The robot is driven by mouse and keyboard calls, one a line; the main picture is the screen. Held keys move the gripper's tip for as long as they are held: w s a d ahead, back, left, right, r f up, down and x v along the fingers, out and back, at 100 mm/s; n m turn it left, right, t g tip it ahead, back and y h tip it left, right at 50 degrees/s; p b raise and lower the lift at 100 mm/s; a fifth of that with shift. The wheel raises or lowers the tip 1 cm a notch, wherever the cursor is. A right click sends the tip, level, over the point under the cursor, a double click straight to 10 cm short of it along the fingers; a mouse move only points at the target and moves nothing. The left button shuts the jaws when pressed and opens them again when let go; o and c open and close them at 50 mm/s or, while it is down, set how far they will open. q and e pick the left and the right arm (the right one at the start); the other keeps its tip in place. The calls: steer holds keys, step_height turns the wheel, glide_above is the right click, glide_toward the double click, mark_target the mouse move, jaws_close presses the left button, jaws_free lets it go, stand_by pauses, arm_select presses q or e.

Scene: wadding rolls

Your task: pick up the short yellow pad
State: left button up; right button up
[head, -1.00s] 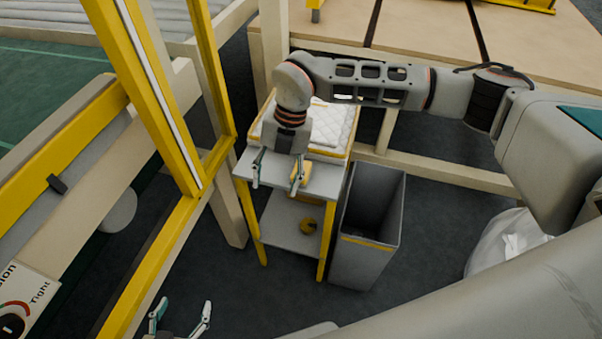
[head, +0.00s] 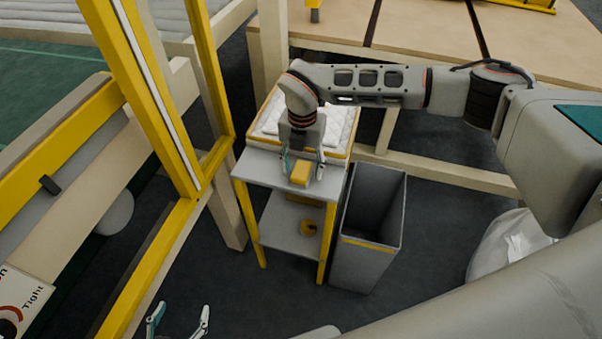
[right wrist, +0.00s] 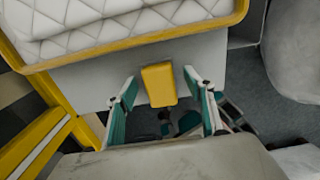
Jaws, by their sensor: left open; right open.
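The short yellow pad (head: 301,172) lies on the grey top shelf of a small stand, near its front edge. It also shows in the right wrist view (right wrist: 159,84), upright in the picture between the fingers. My right gripper (head: 301,178) is open over the shelf, its two fingers on either side of the pad. In the right wrist view the right gripper's fingers (right wrist: 165,98) are spread, with a gap to the pad on both sides. My left gripper (head: 178,322) is open and empty at the bottom of the head view, away from the stand.
A quilted white pad in a yellow-edged tray (head: 338,152) sits behind the yellow pad. A tall grey bin (head: 370,225) stands right of the stand (head: 250,222). A yellow frame (head: 150,100) rises on the left.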

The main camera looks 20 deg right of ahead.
mark_target(302, 167)
steer(key=shift+f, duration=0.15)
steer(key=shift+c, duration=0.4)
steer(key=c, duration=1.2)
step_height(302, 167, up, 20)
steer(key=shift+r+p, duration=0.1)
steer(key=shift+p, duration=0.8)
steer(key=shift+c, duration=0.2)
steer(key=o, duration=0.7)
steer(key=shift+c, duration=0.2)
steer(key=c, duration=0.4)
